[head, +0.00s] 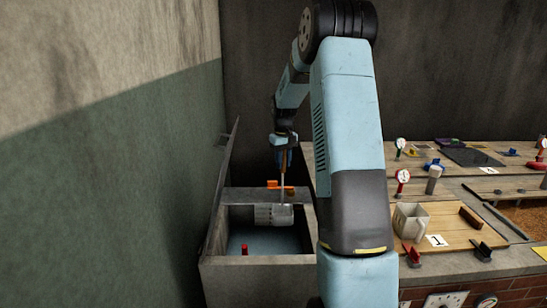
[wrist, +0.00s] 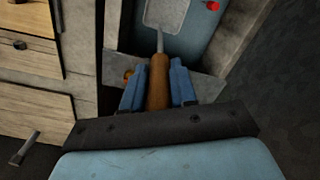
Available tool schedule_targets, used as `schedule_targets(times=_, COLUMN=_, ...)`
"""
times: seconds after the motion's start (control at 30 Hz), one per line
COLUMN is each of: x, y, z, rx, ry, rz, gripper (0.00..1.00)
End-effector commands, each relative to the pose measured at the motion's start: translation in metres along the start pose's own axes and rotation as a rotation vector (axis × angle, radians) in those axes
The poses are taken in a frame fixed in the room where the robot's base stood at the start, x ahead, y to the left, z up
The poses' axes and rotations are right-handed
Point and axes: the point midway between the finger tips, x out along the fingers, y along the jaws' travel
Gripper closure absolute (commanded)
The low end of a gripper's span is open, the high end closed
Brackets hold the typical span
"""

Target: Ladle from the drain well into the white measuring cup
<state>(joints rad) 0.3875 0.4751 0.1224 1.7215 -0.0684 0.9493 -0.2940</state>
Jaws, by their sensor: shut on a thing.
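My gripper (head: 284,160) is shut on the brown wooden handle of the ladle (head: 273,214), which hangs down with its grey ribbed bowl over the drain well (head: 257,282). In the wrist view my gripper's blue fingers (wrist: 159,88) flank the ladle handle (wrist: 160,80), and the bowl (wrist: 168,14) is partly cut off at the top. The well is a concrete box with bluish liquid (head: 262,242) inside. I cannot tell whether the bowl touches the liquid. The white measuring cup (head: 411,220) stands upright on a wooden board to the right.
A raised lid (head: 221,185) stands along the well's left side. A red peg (head: 244,249) shows inside the well, and an orange clip (head: 274,185) is at its back. My arm stands between well and cup. A card marked 1 (head: 436,241) lies beside the cup.

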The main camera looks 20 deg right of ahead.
Motion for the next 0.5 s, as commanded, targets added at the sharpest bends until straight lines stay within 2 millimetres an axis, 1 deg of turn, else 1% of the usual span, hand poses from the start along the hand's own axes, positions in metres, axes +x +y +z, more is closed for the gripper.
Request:
schedule_targets(times=0.13, x=0.003, y=-0.006, z=-0.002, rx=-0.010, ry=0.000, rz=0.000, gripper=1.00)
schedule_targets(times=0.23, x=0.010, y=-0.010, z=-0.004, rx=-0.015, ry=0.000, rz=0.000, gripper=1.00)
schedule_targets(times=0.5, x=0.035, y=-0.014, z=-0.004, rx=-0.021, ry=-0.002, rz=0.000, gripper=1.00)
